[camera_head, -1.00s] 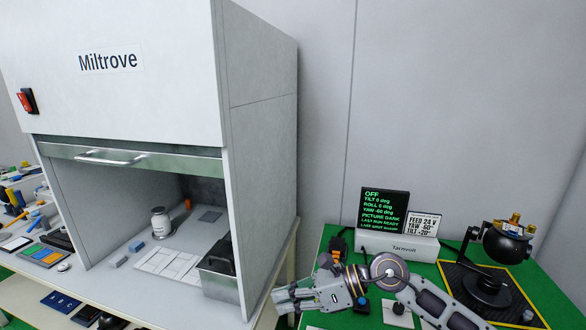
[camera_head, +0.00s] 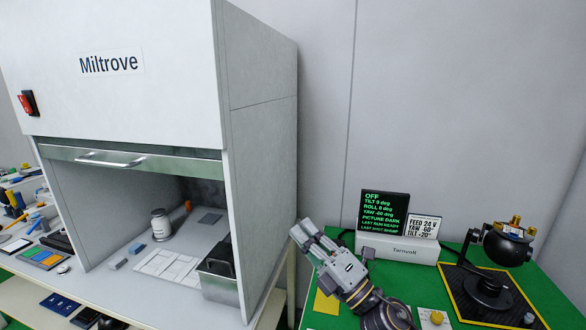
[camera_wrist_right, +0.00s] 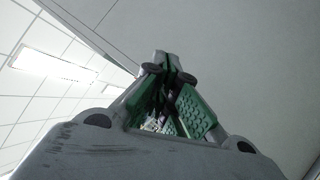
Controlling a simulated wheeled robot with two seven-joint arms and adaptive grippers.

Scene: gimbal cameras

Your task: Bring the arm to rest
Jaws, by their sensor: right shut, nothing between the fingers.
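My right arm comes in from the bottom of the head view, over the left part of the green bench. Its gripper (camera_head: 304,232) points up and to the left, close to the right side of the Miltrove cabinet. Its fingers are together with nothing between them. In the right wrist view the gripper (camera_wrist_right: 166,62) shows its fingertips meeting, with pale wall and ceiling behind. My left gripper is not in view.
The Miltrove cabinet (camera_head: 262,110) stands at left, its sash raised. The green bench (camera_head: 440,300) holds the Tarnvolt box (camera_head: 398,249) with a dark display (camera_head: 384,212), a feed card (camera_head: 423,227) and a black gimbal camera (camera_head: 503,246) on a yellow-edged mat (camera_head: 455,292).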

